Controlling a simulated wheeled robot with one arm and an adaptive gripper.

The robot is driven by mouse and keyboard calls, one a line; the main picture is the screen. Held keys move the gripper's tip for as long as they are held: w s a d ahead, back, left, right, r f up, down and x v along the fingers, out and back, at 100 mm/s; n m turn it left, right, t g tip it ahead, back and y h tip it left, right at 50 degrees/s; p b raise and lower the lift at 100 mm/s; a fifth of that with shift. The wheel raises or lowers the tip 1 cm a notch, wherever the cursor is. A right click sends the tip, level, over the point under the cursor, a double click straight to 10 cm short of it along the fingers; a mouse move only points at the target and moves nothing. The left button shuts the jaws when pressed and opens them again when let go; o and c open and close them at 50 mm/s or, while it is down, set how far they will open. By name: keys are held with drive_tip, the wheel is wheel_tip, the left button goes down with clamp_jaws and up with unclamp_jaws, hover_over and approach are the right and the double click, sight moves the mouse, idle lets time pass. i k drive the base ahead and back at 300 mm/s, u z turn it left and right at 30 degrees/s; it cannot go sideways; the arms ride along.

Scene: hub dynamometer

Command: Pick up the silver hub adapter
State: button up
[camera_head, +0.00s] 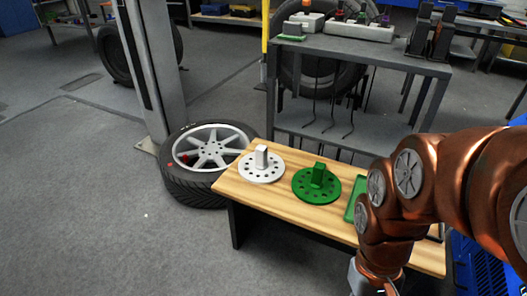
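The silver hub adapter (250,172) is a pale, round, flat disc with a ring of holes and an upright block at its centre. It lies at the left end of a wooden-topped bench (287,213). Just right of it lies a similar green hub adapter (304,191), apart from it. My copper arm comes in from the right. Only the upper part of my gripper (368,288) shows at the bottom edge, in front of the bench and well to the right of the silver adapter. Its fingers are cut off by the frame.
A green tray (350,212) lies right of the green adapter, partly behind my arm. A tyre with a silver rim (212,144) lies on the floor beside the bench's left end, near a grey post (158,65). A grey table (375,55) stands behind. Floor at front left is clear.

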sight(260, 164)
drive_tip(key=i, duration=0.7)
drive_tip(key=u, duration=1.5)
drive_tip(key=i, duration=0.5)
